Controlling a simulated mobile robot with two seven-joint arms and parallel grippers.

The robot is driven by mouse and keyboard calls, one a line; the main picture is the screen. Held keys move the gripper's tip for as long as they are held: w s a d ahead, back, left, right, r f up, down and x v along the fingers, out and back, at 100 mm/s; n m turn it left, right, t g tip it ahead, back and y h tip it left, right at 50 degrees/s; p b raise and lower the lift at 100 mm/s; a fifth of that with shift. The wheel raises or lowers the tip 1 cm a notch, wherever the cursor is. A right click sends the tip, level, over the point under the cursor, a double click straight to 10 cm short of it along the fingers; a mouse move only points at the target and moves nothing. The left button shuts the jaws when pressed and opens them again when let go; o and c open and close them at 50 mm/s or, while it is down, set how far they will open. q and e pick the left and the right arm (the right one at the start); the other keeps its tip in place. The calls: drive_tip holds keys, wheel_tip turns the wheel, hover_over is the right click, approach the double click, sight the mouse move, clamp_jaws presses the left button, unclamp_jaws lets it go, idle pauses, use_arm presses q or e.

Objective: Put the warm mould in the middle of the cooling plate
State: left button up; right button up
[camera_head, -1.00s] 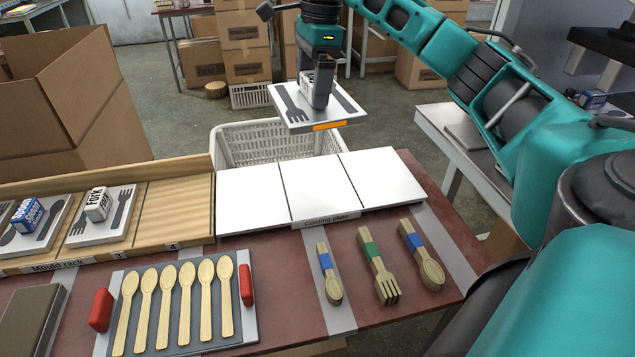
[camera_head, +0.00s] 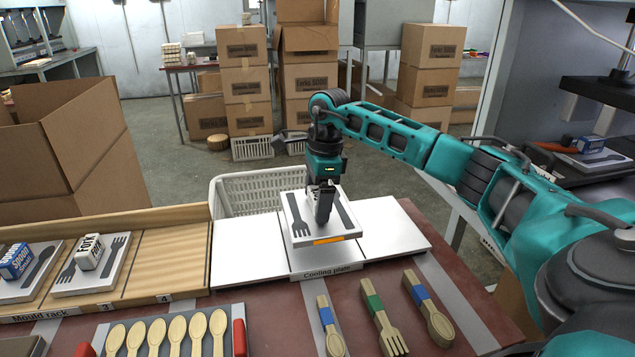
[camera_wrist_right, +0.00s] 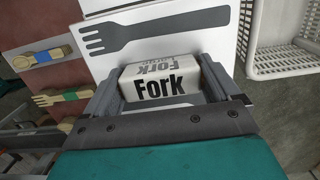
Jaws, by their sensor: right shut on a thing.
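The warm mould (camera_head: 298,226) is a pale plate with dark fork shapes and an orange strip on its front edge. My right gripper (camera_head: 323,212) is shut on the mould's white block marked "Fork" (camera_wrist_right: 162,86). The mould is at the middle section of the white cooling plate (camera_head: 245,250), turned slightly from its edges. I cannot tell whether it touches the plate or hovers just above. The cooling plate's left and right sections are bare. My left gripper is not in view.
The mould rack (camera_head: 180,255) with a spoon mould and another fork mould is at left. Wooden spoons lie in front of it, and banded utensil bundles (camera_head: 378,315) lie in front of the cooling plate. A white basket (camera_head: 215,190) stands behind the plate.

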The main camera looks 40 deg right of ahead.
drive_tip(key=shift+w+f+b, duration=0.1)
drive_tip(key=shift+f+b, duration=0.3)
drive_tip(key=shift+f, duration=1.7)
drive_tip(key=shift+f, duration=0.1)
drive_tip(key=o, duration=1.8)
drive_tip(key=shift+f, duration=0.15)
drive_tip(key=r, duration=0.4)
drive_tip(key=r+p, duration=0.1)
drive_tip(key=r, duration=0.3)
drive_tip(key=s+d+r+p, duration=0.1)
drive_tip(key=r, duration=0.3)
drive_tip(key=shift+d+r, duration=0.1)
drive_tip(key=shift+r, duration=0.05)
